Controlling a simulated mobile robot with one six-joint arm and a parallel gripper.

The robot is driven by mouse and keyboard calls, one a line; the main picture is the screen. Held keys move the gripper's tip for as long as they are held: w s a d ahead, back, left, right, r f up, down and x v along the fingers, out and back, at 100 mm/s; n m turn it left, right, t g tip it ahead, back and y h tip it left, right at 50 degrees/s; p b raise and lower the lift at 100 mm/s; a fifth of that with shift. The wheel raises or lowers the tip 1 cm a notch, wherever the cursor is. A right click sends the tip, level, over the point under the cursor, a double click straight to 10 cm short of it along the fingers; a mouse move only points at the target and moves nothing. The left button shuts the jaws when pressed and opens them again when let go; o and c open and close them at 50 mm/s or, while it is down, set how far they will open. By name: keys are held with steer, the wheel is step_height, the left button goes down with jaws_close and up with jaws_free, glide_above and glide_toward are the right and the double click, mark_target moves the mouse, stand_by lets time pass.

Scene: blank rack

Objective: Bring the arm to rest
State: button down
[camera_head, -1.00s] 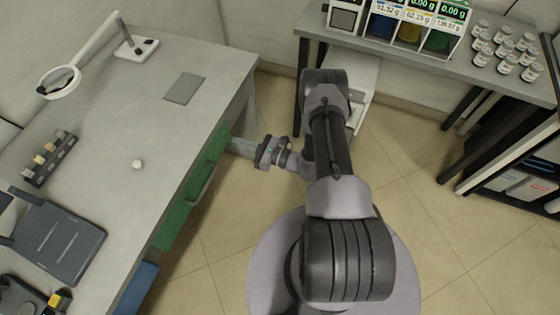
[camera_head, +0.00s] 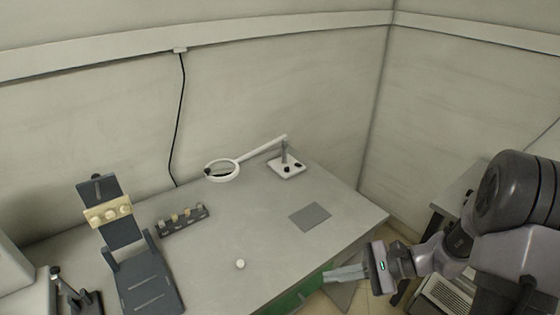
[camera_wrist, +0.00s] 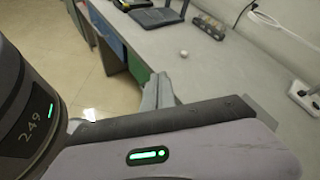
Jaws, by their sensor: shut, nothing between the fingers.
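My gripper (camera_head: 330,275) is at the lower right of the head view, its fingers together and empty. The fingers point left toward the green drawer front (camera_head: 300,291) of the grey workbench (camera_head: 262,238), near the bench's edge. Whether they touch it I cannot tell. In the wrist view the closed fingers (camera_wrist: 158,88) stick up beyond my wrist housing, in front of the bench side. My arm fills the right side of the head view.
On the bench are a magnifier lamp (camera_head: 286,166), a grey square plate (camera_head: 310,217), a small white round piece (camera_head: 240,264), a dark rack (camera_head: 183,221) and a dark stand (camera_head: 147,281). A second table (camera_head: 462,187) stands behind my arm. Floor shows between them.

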steer(key=s+a+r+n+t+h, duration=0.2)
steer(key=s+r+n+h, duration=0.3)
steer(key=s+r, duration=0.2)
steer(key=s+a+r+n+t+h, duration=0.1)
steer(key=s+a+r+n+h, duration=0.1)
steer(key=s+r+n+h, duration=0.3)
steer(key=s+r, duration=0.3)
steer(key=r, duration=0.2)
steer(key=shift+s+r+t, duration=0.15)
steer(key=shift+s+t, duration=0.05)
steer(key=shift+t, duration=0.2)
